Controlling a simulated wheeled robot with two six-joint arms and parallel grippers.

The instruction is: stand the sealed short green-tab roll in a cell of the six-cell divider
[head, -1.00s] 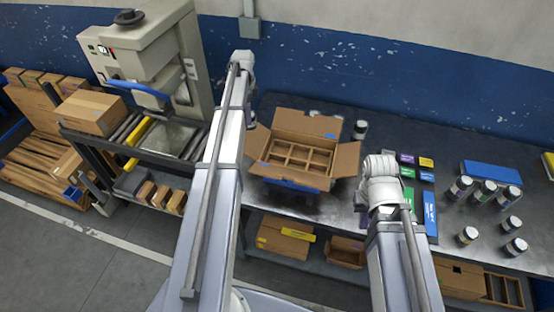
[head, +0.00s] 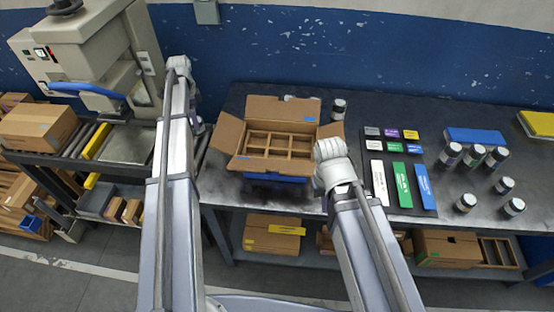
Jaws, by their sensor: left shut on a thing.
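The six-cell divider (head: 277,149) sits inside an open cardboard box (head: 253,164) on the dark bench, and its visible cells look empty. My left gripper (head: 196,122) is partly hidden behind its wrist, left of the box. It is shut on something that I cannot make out. My right wrist (head: 332,160) is at the box's right flap, and its gripper is hidden behind it. Several short rolls (head: 474,156) stand at the right of the bench. I cannot pick out a green tab on any roll.
A sealing machine (head: 95,65) with a blue handle is at the left, beside a roller conveyor with a carton (head: 38,127). A dark board (head: 405,205) with coloured labels lies right of my right wrist. A blue pad (head: 475,136) lies behind the rolls.

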